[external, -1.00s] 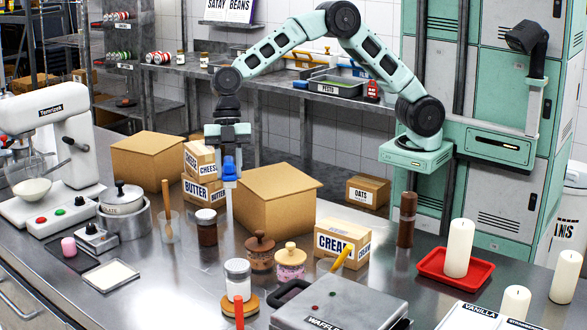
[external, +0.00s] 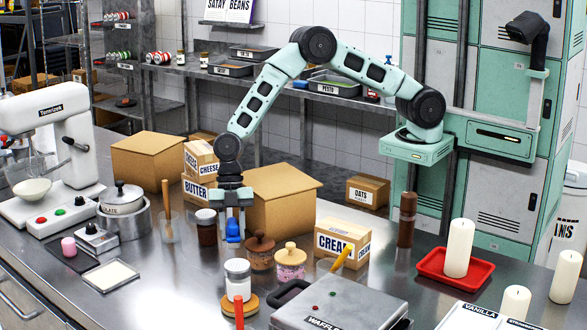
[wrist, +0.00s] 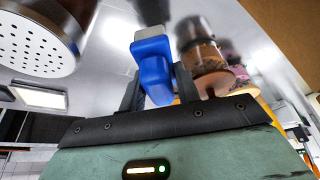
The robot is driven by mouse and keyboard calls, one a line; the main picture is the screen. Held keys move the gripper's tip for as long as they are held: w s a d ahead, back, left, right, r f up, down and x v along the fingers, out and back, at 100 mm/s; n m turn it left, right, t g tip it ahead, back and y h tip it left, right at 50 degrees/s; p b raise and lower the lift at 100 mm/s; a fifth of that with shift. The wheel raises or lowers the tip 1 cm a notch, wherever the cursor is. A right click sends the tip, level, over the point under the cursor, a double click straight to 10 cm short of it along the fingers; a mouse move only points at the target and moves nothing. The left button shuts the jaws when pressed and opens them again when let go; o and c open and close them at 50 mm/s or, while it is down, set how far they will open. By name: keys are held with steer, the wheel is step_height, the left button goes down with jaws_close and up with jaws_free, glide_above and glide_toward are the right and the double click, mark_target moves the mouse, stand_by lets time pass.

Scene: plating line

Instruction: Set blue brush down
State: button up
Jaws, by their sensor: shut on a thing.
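The blue brush (external: 233,230) hangs below my gripper (external: 232,212), low over the steel counter (external: 190,285). In the wrist view the blue brush (wrist: 152,65) sits between the dark fingers of my gripper (wrist: 158,92), which is shut on it. I cannot tell whether the brush touches the counter.
A large cardboard box (external: 285,205) is behind. Free counter shows at front left.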

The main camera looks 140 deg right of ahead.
mark_target(233, 240)
steer(key=shift+f+p, duration=0.35)
steer(key=shift+f, duration=1.2)
steer(key=shift+f, duration=0.15)
steer(key=o, duration=1.1)
steer(key=shift+c, duration=0.2)
